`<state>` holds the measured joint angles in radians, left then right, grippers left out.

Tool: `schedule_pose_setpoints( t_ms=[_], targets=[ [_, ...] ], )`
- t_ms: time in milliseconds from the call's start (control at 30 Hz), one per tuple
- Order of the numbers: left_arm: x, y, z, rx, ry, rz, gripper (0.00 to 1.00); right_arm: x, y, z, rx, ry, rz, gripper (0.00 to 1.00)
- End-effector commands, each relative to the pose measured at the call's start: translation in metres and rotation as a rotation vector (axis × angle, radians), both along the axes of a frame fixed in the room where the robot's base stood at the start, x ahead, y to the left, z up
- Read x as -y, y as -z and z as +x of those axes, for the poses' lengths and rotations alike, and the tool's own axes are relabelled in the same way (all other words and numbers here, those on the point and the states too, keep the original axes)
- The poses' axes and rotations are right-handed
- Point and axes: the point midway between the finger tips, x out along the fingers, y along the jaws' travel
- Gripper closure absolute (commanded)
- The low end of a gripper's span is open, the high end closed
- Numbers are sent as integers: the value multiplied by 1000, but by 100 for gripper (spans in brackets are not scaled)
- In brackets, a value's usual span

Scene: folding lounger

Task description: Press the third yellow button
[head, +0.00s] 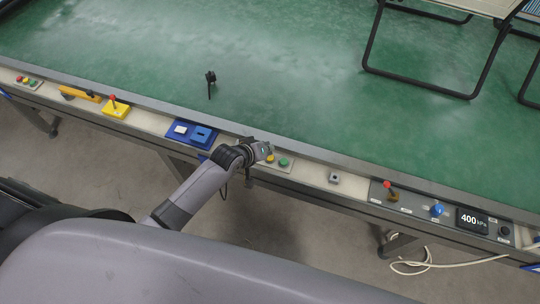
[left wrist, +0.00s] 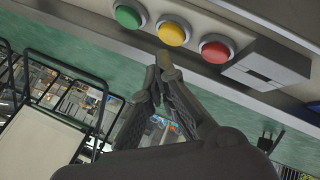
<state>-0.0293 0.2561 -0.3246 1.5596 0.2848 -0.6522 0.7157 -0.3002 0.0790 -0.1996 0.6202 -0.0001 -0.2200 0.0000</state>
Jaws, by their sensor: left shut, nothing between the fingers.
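A row of green (left wrist: 128,17), yellow (left wrist: 173,32) and red (left wrist: 216,50) round buttons shows in the left wrist view. In the head view the yellow button (head: 270,158) and green button (head: 283,162) sit on the front rail, with the red one hidden by my gripper. My left gripper (head: 266,149) is shut and empty at this panel. In the left wrist view its fingertips (left wrist: 163,68) are just below the yellow button; I cannot tell whether they touch it. Another small panel with a yellow button (head: 26,80) is at the far left. My right gripper is not visible.
The rail also carries a yellow box with a red lever (head: 117,109), a blue switch box (head: 191,133) and a pressure display (head: 472,221). A small black object (head: 210,79) stands on the green surface (head: 290,75). A black-framed lounger (head: 425,50) is at upper right.

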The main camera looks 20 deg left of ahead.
Motion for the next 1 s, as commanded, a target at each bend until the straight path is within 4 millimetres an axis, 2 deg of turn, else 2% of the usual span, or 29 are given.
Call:
schedule_pose_setpoints(
  t_ms=[1000],
  targets=[
    [0, 9, 0, 0, 0, 0, 100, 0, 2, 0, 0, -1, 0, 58]
  ],
)
